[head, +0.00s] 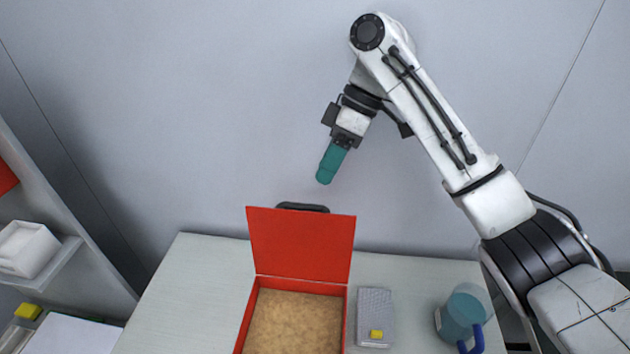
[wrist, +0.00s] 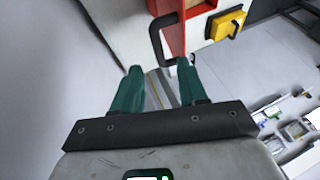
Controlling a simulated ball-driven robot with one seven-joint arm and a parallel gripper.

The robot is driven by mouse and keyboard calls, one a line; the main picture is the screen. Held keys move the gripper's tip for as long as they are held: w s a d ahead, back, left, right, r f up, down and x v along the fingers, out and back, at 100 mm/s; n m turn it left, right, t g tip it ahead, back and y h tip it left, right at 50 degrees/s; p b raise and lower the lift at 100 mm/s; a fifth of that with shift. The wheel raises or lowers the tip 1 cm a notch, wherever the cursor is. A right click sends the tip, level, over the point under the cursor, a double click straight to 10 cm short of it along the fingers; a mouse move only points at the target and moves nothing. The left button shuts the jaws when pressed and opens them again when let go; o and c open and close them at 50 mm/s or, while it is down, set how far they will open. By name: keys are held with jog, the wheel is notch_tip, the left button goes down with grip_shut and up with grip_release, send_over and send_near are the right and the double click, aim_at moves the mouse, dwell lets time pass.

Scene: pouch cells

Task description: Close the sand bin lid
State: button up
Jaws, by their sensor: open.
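The sand bin is a red box (head: 345,320) on the table, filled with tan sand (head: 295,322). Its red lid (head: 302,242) stands open, roughly upright along the bin's back edge. A black handle (head: 302,207) shows above the lid's top edge. The handle also shows in the wrist view (wrist: 154,38), just beyond my fingertips. My gripper (head: 324,181) has teal fingers and hangs above the lid, slightly right of the handle, apart from it. In the wrist view my gripper (wrist: 158,70) is open, with nothing between the fingers.
A grey textured case (head: 374,305) with a yellow block (head: 376,334) lies right of the bin. A clear jug of teal liquid (head: 463,315) with a blue handle stands further right. Shelves (head: 45,270) are at the left. The table (head: 190,290) left of the bin is clear.

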jog(key=p+x, duration=0.1)
jog(key=x, duration=0.6)
jog(key=shift+w+f, duration=0.2)
jog(key=shift+f, duration=0.05)
grip_shut()
dwell(0.3)
